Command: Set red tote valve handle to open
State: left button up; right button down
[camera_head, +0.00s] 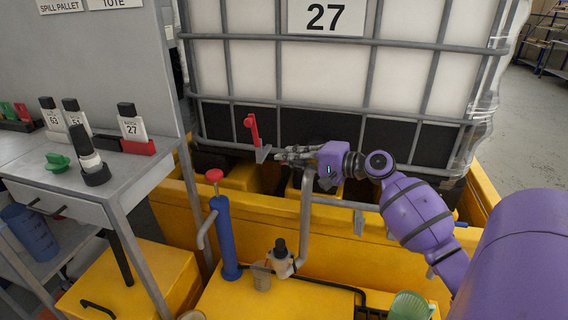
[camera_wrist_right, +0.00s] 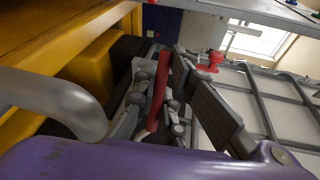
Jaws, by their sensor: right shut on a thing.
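The red valve handle (camera_head: 252,130) stands upright in front of the white caged tote (camera_head: 405,58) in the head view, just left of my right gripper (camera_head: 286,154). That gripper reaches in from the right, pointing left. In the right wrist view a red bar (camera_wrist_right: 157,102), which looks like the handle, runs between the fingers of my right gripper (camera_wrist_right: 168,85), which is shut on it. The exact contact is partly hidden by the fingers. My left gripper is not in view.
A bent grey pipe (camera_head: 305,215) rises just below my right wrist. A blue hand pump (camera_head: 225,237) with a red knob stands to its left. The yellow pallet wall (camera_head: 345,233) runs below my arm. A grey table (camera_head: 70,180) with bottles stands at the left.

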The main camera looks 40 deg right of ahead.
jog(key=shift+s+d+f+n+g+y+b, duration=0.2)
jog(key=shift+s+f+n+g+y+b, duration=0.15)
jog(key=shift+n+y+b, duration=0.2)
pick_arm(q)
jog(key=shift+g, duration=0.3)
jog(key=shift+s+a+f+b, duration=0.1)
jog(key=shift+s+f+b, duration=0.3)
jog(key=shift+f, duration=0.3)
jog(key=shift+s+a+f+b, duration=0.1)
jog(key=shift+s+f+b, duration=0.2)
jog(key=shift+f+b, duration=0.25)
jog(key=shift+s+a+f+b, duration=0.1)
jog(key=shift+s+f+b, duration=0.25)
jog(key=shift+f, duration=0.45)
pick_arm(e)
jog(key=shift+s+d+r+n+g+y, duration=0.1)
jog(key=shift+s+n+g+y, duration=0.55)
jog(key=shift+n+y, duration=0.3)
jog(key=shift+s+d+r+n+g+y, duration=0.15)
jog(key=shift+s+n+g+y, duration=0.45)
jog(key=shift+n+g+y, duration=0.3)
jog(key=shift+s+d+r+n+g+y, duration=0.1)
jog(key=shift+s+n+g+y, duration=0.55)
jog(key=shift+y, duration=0.45)
jog(key=c, duration=1.8)
grip_release()
jog(key=shift+w, duration=0.1)
jog(key=shift+c, duration=0.2)
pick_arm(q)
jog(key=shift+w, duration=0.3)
